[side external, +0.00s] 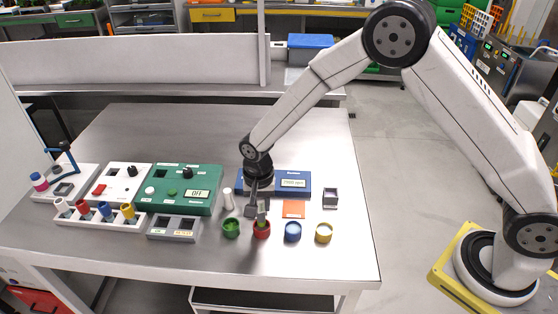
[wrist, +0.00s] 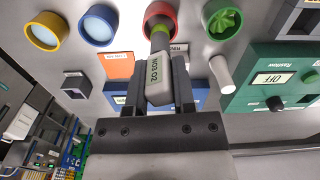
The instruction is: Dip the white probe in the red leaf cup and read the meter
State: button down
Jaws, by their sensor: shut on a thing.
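The red cup also shows in the wrist view (wrist: 173,10), partly hidden behind the probe. The tip overlaps the cup's opening; I cannot tell how deep it is. A blue meter (side external: 303,193) with a lit display stands behind; its reading is too small to make out.
A green cup (side external: 230,229) stands left of the red one; blue (side external: 292,232) and yellow (side external: 323,233) cups stand right. A white cylinder (side external: 228,200) stands close by. A green box (side external: 180,188) displays "OFF". An orange card (side external: 293,209) and a small dark holder (side external: 330,197) lie right.

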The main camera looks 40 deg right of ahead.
jog(key=shift+r, duration=1.85)
